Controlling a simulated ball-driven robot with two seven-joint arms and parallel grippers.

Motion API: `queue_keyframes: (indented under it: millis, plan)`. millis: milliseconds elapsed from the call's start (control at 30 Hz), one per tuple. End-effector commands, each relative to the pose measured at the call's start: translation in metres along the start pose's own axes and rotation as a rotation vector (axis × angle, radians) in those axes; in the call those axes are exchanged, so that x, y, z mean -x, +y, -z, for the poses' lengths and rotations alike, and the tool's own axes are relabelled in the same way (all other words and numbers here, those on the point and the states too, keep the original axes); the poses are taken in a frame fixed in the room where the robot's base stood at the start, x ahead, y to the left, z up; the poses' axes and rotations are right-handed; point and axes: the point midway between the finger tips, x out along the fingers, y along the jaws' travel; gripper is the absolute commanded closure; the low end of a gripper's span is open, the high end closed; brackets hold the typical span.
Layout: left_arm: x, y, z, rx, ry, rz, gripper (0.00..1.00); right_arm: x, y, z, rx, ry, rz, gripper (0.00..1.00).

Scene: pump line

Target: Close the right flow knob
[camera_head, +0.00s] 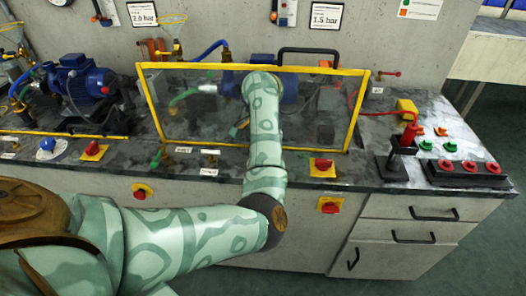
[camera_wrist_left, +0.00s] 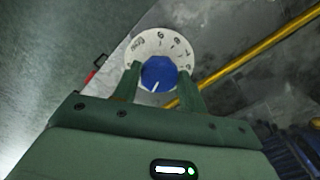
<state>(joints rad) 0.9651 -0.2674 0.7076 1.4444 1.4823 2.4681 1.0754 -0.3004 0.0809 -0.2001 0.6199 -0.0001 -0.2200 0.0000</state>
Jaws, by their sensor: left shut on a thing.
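In the left wrist view a blue knob (camera_wrist_left: 159,69) with a white pointer line sits on a round white dial (camera_wrist_left: 160,37) with dark markings. The pointer line points toward the bottom of that picture. My left gripper (camera_wrist_left: 160,76) has one finger on each side of the blue knob and is shut on it. In the head view my left forearm reaches across the front of the right framed panel, and its gripper and the held knob are hidden. Another blue knob on a white dial (camera_head: 47,145) shows at the left of the bench. My right gripper is not in view.
A clear panel in a yellow frame (camera_head: 354,112) stands on the bench (camera_head: 225,164). A red knob on a yellow plate (camera_head: 321,165) sits right of my forearm. A black box with red buttons (camera_head: 468,174) and a red-topped lever (camera_head: 406,143) stand farther right.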

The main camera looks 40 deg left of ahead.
Motion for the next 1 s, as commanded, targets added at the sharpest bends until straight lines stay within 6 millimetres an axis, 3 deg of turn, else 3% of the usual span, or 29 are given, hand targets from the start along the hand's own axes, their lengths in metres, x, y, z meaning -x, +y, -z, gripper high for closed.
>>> queue_keyframes:
  millis: [1000]
  plan:
    - [0.002, -0.002, 0.002, -0.942, 0.004, -0.002, 0.81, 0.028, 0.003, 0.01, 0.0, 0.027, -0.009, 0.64]
